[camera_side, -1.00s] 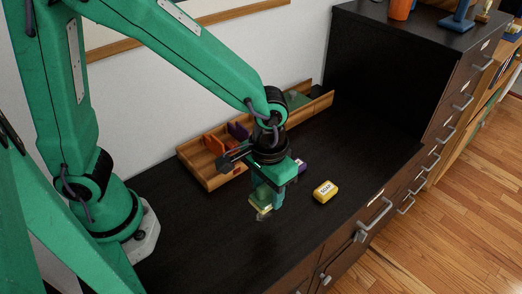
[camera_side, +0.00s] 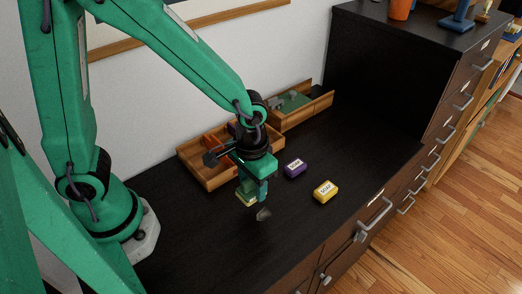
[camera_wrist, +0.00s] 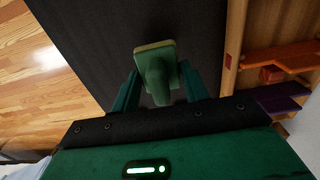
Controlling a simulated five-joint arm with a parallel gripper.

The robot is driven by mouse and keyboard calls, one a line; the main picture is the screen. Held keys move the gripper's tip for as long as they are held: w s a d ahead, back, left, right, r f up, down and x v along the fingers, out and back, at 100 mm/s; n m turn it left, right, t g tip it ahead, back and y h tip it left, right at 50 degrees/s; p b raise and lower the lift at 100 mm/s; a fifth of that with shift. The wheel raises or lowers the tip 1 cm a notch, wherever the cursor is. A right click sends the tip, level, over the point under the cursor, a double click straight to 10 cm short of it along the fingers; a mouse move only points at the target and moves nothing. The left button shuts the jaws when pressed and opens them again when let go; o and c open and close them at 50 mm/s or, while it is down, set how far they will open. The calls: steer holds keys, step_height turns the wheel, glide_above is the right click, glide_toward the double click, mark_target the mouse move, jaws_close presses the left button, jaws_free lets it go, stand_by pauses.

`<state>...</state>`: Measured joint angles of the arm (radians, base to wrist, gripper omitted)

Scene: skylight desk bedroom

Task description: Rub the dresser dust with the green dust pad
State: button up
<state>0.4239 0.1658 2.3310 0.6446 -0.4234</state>
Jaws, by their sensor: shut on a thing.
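My gripper (camera_side: 257,192) is shut on the green dust pad, low over the black dresser top (camera_side: 225,250). In the side view the pad's yellowish-green lower edge (camera_side: 246,199) shows at the left of the fingers. In the wrist view the green pad (camera_wrist: 150,49) shows ahead, with its rounded handle between the fingers of my gripper (camera_wrist: 160,88). A small grey patch, seemingly the dust (camera_side: 264,214), lies just right of and nearer than the pad, not under it. I cannot tell whether the pad touches the dresser top.
A purple soap (camera_side: 295,167) and a yellow soap (camera_side: 325,191) lie to the right. A wooden tray (camera_side: 209,185) with orange items stands behind; another wooden tray (camera_side: 318,109) has a green lining. A tall black cabinet (camera_side: 375,85) bounds the back right. The front dresser top is clear.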

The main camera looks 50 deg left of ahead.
mark_target(253, 207)
steer(key=shift+f, duration=1.95)
steer(key=shift+d+f, duration=0.2)
steer(key=shift+f, duration=0.75)
steer(key=shift+d, duration=1.1)
steer(key=shift+c, duration=0.5)
steer(key=shift+d, duration=0.65)
steer(key=shift+a, duration=2)
steer(key=shift+r, duration=4.15)
